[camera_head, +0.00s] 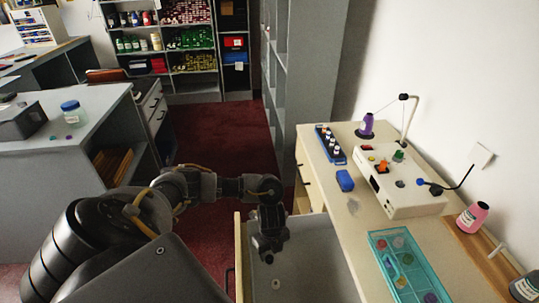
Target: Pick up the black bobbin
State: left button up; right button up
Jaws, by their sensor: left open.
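I cannot single out a black bobbin for certain. A small round grey thing (276,284) lies in the open drawer (315,262), too small to identify. A teal compartment box (376,240) on the cream counter holds several small round coloured pieces. My left gripper (266,252) is open and points down over the drawer, near its left side, with nothing seen between its fingers. It is left of the counter and apart from the teal box. My right gripper is not in view.
The drawer's left wall (238,255) stands beside my gripper. A grey desk (85,150) is at the left; red floor lies between.

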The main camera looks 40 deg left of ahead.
aim_at(270, 256)
pick_arm(q)
jog(key=f, duration=0.4)
jog(key=shift+a+f, duration=0.25)
jog(key=shift+f, duration=0.15)
jog(key=c, duration=1)
jog(key=shift+r, duration=0.3)
jog(key=shift+c, duration=0.2)
notch_tip(270, 256, up, 10)
jog(key=p, duration=0.2)
jog(key=shift+f, duration=0.25)
